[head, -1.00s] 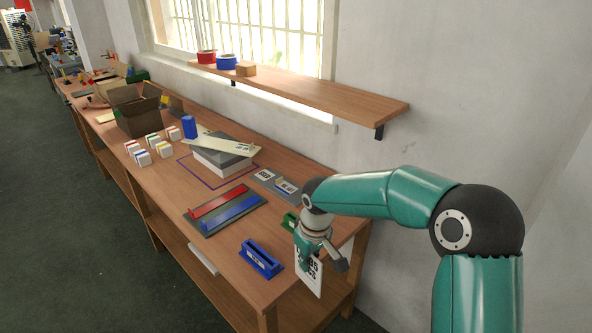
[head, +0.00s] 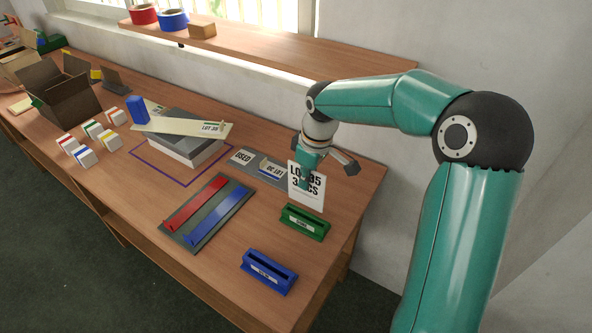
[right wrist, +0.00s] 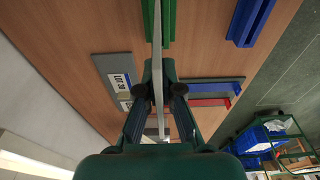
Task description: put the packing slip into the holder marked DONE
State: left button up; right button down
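The packing slip (head: 306,193) is a white card with black lettering, partly covered by my gripper. My right gripper (head: 310,172) is shut on its upper part and holds it upright. The slip hangs just behind and above the green holder (head: 305,222) in the head view; I cannot tell whether its lower edge touches anything. The green holder has a slot and a small label, too small to read surely. A blue slotted holder (head: 269,271) stands nearer the front. In the right wrist view the slip (right wrist: 157,40) shows edge-on between the fingers, beside the green holder (right wrist: 149,22). My left gripper is not in view.
A grey plate with red and blue bars (head: 207,214) lies left of the holders. A grey board with labels (head: 258,168) lies behind. Further left are a grey block (head: 183,150) with a pale strip on it, small blocks and a cardboard box (head: 64,95). A shelf (head: 270,52) runs above.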

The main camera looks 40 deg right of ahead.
aim_at(305, 204)
dwell(0.3)
jog(key=shift+s, duration=0.1)
jog(key=shift+f+b, duration=1.8)
jog(key=shift+f, duration=0.3)
jog(key=shift+r, duration=0.1)
jog(key=shift+f, duration=0.2)
jog(key=shift+f+b, duration=1.35)
jog(key=shift+f, duration=0.25)
